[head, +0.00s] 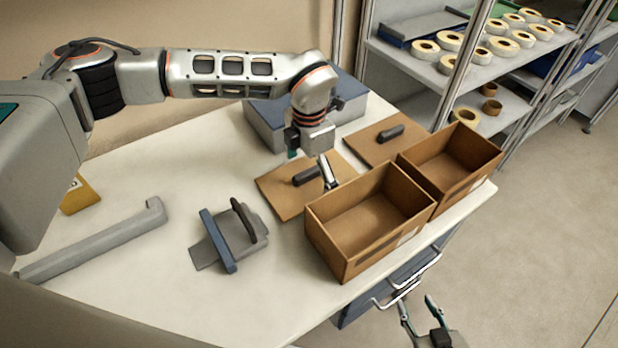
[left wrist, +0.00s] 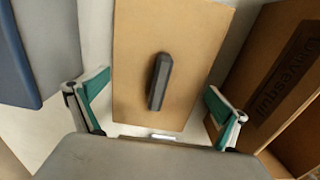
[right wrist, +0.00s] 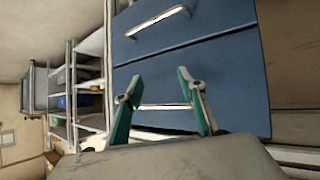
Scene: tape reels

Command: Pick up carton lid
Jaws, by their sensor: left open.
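A flat brown carton lid (head: 277,194) with a dark bar handle (head: 307,176) lies on the table beside the nearer open carton (head: 370,257). A second similar lid (head: 372,151) lies further back, beside the farther carton (head: 476,186). My left gripper (head: 311,164) is open and empty above the nearer lid, partly covering it. In the left wrist view the lid (left wrist: 205,40) and its handle (left wrist: 160,82) lie ahead, between the spread fingers (left wrist: 156,95), with no visible contact. My right gripper (head: 418,305) is open and empty, low beside the table; its fingers (right wrist: 157,80) face blue drawers.
A blue-grey box (head: 262,125) stands behind the nearer lid. A tape dispenser (head: 230,238) and a long grey bar (head: 95,245) lie on the white table (head: 160,290). Blue drawers (right wrist: 195,75) sit under the table. Shelves (head: 415,62) with tape reels stand at the back right.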

